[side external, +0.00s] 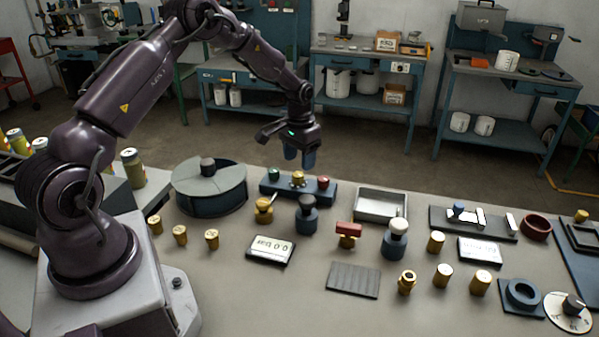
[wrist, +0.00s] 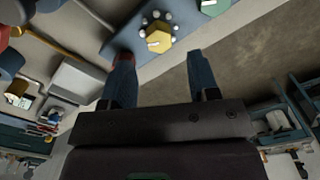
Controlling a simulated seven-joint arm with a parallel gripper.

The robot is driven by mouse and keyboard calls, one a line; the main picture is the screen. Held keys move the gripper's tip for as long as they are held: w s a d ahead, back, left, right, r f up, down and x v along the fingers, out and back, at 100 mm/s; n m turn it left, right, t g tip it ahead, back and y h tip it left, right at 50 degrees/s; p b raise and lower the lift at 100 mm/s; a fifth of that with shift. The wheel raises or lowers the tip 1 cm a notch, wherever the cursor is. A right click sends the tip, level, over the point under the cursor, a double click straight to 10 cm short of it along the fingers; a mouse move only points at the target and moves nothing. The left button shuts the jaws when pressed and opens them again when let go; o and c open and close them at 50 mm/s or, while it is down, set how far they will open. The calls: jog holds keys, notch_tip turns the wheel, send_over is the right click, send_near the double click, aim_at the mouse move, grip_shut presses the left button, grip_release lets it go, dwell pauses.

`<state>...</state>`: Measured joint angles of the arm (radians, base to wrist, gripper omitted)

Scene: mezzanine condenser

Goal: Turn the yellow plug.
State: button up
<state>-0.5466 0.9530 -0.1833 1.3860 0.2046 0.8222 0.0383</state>
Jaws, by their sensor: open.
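The yellow plug (side external: 298,178) stands in the middle of a dark blue block (side external: 268,188), between a green plug (side external: 274,174) and a red plug (side external: 323,183). In the wrist view the yellow plug (wrist: 160,38) looks six-sided, with a pale mark and several small round grey knobs beside it. My gripper (side external: 300,158) is open and empty, pointing down above and slightly behind the block. In the wrist view the yellow plug lies beyond the gap between my fingertips (wrist: 159,56). One finger partly hides the red plug there; the green plug (wrist: 212,4) is cut by the edge.
A round grey drum (side external: 210,190) stands left of the block. A brass valve (side external: 264,208) and a dark knobbed post (side external: 306,215) stand in front. An open metal tray (side external: 381,207) lies to the right. Several brass cylinders stand about the bench.

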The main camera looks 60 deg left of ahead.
aim_at(300, 173)
jog(key=shift+f, duration=2.35)
jog(key=c, duration=0.9)
